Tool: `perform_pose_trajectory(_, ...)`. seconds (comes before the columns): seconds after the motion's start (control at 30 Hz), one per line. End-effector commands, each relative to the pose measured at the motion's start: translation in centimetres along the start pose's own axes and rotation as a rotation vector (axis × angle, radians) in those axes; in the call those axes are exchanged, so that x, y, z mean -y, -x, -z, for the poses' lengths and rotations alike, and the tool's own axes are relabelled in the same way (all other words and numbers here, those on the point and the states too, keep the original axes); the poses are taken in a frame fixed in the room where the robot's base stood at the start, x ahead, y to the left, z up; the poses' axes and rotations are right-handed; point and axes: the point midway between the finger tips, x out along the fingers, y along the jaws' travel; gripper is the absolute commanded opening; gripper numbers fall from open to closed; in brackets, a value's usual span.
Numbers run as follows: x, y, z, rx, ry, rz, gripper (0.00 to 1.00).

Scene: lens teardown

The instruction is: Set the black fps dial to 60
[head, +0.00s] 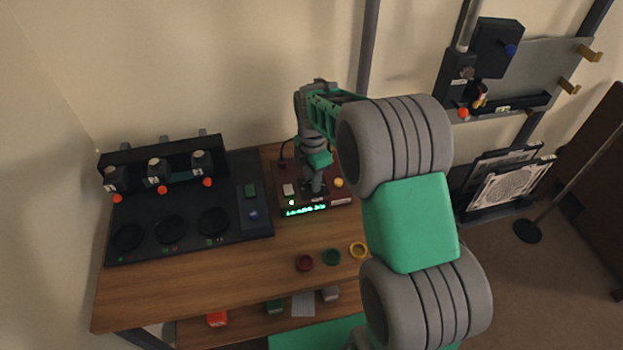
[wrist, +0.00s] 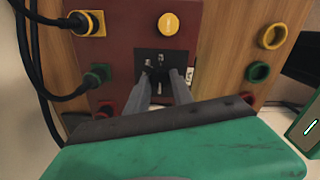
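A dark red control box (head: 282,207) stands on the wooden bench, with a lit green display (head: 305,211) along its front; the display's text is too small to read. In the wrist view a black plate (wrist: 160,57) with small pale marks lies on the box top (wrist: 122,22). My gripper (head: 314,190) points down over the box; its two fingers (wrist: 162,75) reach the plate and stand a little apart. Something small and dark is between the fingertips, perhaps the black fps dial, but too unclear to identify. I cannot tell whether the fingers touch it.
Red, green and yellow rings (head: 304,263) lie on the bench front. A dark rack unit (head: 235,165) stands left.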

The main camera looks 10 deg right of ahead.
Motion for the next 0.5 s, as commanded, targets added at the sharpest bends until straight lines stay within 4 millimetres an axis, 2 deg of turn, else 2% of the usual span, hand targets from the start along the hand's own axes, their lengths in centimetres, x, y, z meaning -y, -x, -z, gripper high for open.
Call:
perform_pose_trajectory(0.03,-0.09,0.12,0.00,0.001,0.000,-0.003,0.32)
perform_pose_trajectory(0.23,0.00,0.03,-0.06,0.001,-0.002,0.000,0.49)
perform_pose_trajectory(0.5,0.01,0.22,-0.09,0.001,-0.003,0.000,0.49)
